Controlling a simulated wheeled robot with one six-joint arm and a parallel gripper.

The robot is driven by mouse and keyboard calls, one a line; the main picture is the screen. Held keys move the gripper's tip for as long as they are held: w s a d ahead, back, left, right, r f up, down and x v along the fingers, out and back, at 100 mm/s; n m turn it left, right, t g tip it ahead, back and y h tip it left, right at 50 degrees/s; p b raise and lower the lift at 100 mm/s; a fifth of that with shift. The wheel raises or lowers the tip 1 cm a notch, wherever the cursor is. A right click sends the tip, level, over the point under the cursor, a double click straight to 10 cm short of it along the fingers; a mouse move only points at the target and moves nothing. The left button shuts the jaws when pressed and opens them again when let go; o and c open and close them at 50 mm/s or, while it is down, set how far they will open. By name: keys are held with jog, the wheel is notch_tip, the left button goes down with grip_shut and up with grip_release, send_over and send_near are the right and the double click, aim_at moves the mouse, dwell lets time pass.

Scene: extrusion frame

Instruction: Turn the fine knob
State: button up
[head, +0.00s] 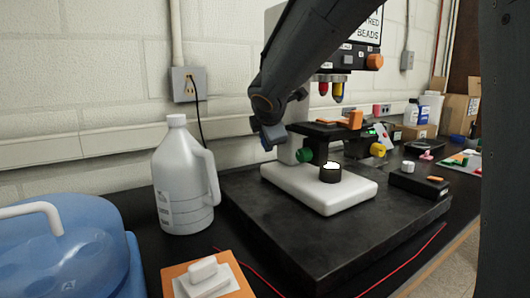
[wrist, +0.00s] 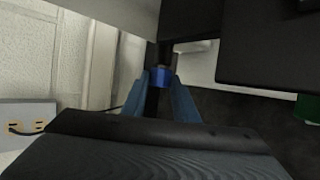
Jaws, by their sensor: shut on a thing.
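A microscope stands on a white base (head: 320,188) in the middle of the head view. In the wrist view a blue knob (wrist: 160,77) sits between the two blue fingers of my gripper (wrist: 160,88), which is shut on it. In the head view my gripper (head: 270,138) is at the left side of the microscope column, and the blue knob is hidden there. A green knob (head: 304,155) and a yellow knob (head: 378,149) show lower on the microscope. I see no label telling which knob is the fine one.
A white jug (head: 183,180) stands left of the black slab (head: 265,225) under the microscope. A blue-lidded container (head: 75,255) is at the front left. A red wire (head: 400,264) runs along the front. The wall is close behind.

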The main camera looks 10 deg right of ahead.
jog(key=shift+t+b, duration=0.3)
jog(key=shift+b, duration=0.85)
jog(key=o, duration=1.1)
jog(key=shift+c, duration=0.2)
jog(key=p+v, duration=0.1)
jog(key=v, duration=0.7)
jog(key=shift+d+f, duration=0.1)
